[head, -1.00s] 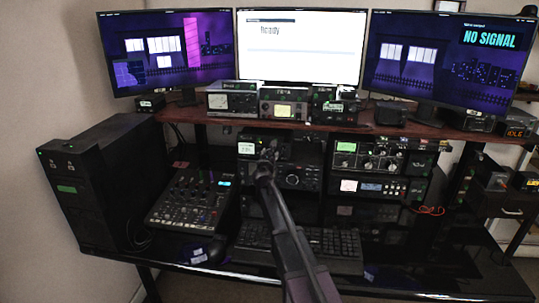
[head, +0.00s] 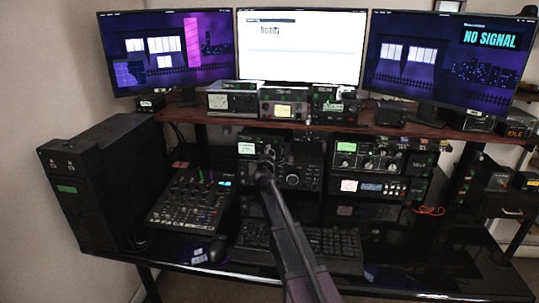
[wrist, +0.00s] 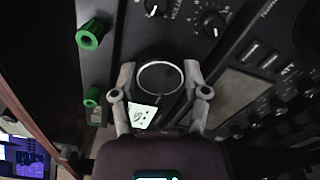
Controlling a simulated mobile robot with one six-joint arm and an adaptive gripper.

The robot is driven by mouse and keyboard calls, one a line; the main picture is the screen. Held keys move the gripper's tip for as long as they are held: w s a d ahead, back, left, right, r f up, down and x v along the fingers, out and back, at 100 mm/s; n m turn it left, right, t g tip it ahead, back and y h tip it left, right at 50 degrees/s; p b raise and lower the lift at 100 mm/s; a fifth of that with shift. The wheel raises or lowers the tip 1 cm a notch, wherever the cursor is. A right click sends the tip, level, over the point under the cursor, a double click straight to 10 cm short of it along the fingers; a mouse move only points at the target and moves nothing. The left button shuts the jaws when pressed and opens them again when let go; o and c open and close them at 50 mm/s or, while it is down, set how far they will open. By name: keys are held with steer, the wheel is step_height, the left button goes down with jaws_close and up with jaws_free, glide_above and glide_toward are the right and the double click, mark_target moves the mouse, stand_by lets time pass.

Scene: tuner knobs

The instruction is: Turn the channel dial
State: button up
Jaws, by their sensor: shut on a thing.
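The channel dial (wrist: 160,80) is a round dark knob with a pale rim on a dark radio panel in the wrist view. My gripper (wrist: 160,73) has one finger on each side of the dial and is shut on it. In the head view my gripper (head: 266,160) is at the front of the middle radio (head: 305,160) under the shelf. My arm and gripper hide the dial there.
Green knobs (wrist: 91,34) and small black pointer knobs (wrist: 213,23) sit near the fingers. A mixer (head: 190,200) stands left of my arm, with a keyboard (head: 335,245) below it. More stacked radios (head: 370,158) stand to the right. Three monitors line the shelf.

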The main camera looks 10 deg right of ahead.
steer(key=m, duration=0.5)
steer(key=shift+w, duration=0.2)
stand_by(0.5)
steer(key=o, duration=1.1)
steer(key=shift+o, duration=0.2)
steer(key=shift+s, duration=0.1)
steer(key=shift+s, duration=0.1)
steer(key=v, duration=1.2)
